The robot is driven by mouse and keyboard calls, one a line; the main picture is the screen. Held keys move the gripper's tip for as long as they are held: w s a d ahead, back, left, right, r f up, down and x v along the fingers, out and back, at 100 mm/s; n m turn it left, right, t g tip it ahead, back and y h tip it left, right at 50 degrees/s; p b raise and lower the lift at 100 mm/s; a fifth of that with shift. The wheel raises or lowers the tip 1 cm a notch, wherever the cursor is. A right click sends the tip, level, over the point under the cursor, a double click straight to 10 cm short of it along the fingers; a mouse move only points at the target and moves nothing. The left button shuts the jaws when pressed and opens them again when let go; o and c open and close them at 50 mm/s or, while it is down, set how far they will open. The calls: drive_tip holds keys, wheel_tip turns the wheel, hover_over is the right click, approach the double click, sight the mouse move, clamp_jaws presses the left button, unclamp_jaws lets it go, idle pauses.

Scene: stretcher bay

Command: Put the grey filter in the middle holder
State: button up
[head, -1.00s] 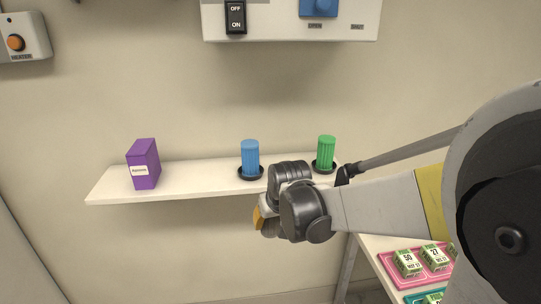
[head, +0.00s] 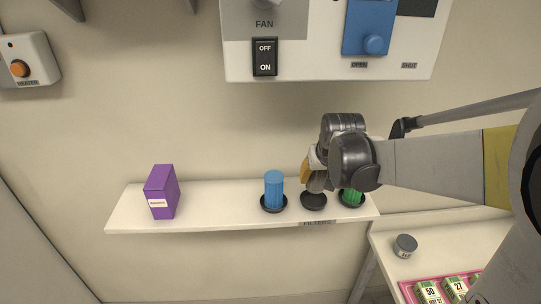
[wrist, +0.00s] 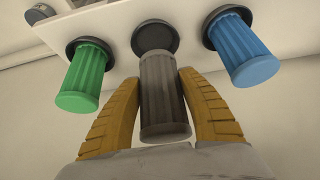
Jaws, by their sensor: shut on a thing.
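The grey filter (wrist: 163,95) is a ribbed cylinder held between the yellow fingers of my gripper (wrist: 162,108). In the head view the visible lower part of the filter (head: 316,184) is just above the middle holder (head: 313,202), a round black dish on the shelf. In the wrist view the filter's far end overlaps the near rim of the middle holder (wrist: 155,34), whose dark inside shows open. I cannot tell the exact gap. In the head view my gripper (head: 307,172) is above the shelf, and the wrist hides most of the filter.
A blue filter (head: 274,188) stands in the left holder and a green filter (head: 350,198), partly hidden by my wrist, in the right one. A purple box (head: 162,193) stands on the white shelf (head: 230,210). A grey tin (head: 404,246) and a pink tray (head: 408,292) are on the lower table.

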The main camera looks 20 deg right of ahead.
sight(315, 190)
wheel_tip(315, 190, down, 4)
drive_tip(key=shift+s+f, duration=0.1)
drive_tip(key=shift+f, duration=0.45)
drive_tip(key=shift+f+b, duration=0.25)
drive_tip(key=shift+b, duration=0.3)
drive_tip(key=o, duration=1.2)
